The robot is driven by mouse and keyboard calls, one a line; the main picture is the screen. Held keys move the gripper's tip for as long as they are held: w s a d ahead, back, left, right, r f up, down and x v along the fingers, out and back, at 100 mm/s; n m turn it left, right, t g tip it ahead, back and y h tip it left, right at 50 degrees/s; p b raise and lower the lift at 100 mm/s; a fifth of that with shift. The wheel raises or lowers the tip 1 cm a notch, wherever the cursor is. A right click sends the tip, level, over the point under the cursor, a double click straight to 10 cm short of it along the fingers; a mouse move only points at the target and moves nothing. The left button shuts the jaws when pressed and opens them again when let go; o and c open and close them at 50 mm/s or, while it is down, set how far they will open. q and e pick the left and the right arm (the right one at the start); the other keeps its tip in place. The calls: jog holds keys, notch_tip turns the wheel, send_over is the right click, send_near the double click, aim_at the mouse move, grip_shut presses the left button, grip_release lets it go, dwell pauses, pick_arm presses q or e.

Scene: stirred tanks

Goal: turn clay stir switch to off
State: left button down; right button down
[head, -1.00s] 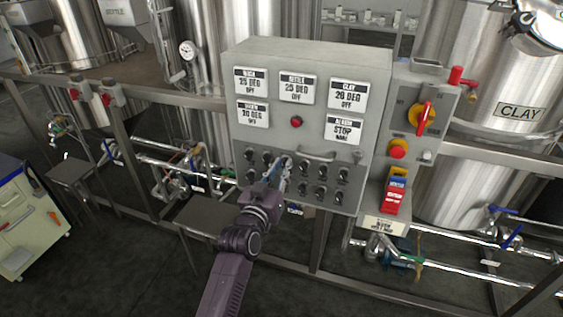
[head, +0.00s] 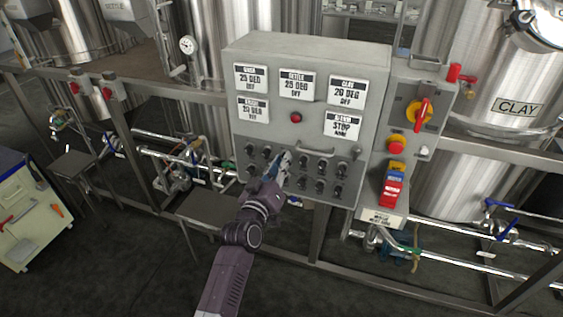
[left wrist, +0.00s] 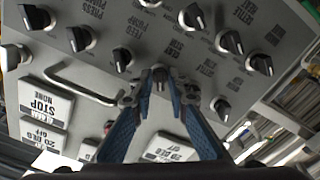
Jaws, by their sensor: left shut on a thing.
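The grey control panel (head: 305,125) carries two rows of black rotary switches. My left gripper (head: 284,160) is at the upper row, left of the panel's middle, and hides the switch there in the head view. In the left wrist view, where the panel looks upside down, the blue-padded fingers of my left gripper (left wrist: 160,74) close together on a dark switch knob (left wrist: 159,85). The clay display (head: 347,92) reads 20 DEG OFF. My right gripper is not in view.
Neighbouring knobs, such as one (left wrist: 193,16) in the left wrist view, sit close around the fingers. A bar handle (head: 315,151) stands out just right of the gripper. A red rotary handle (head: 421,112) and the clay tank (head: 480,70) are at the right.

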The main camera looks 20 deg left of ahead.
pick_arm(q)
jog(key=c, duration=2.1)
grip_release()
jog(key=s, duration=1.2)
jog(key=shift+a, duration=0.2)
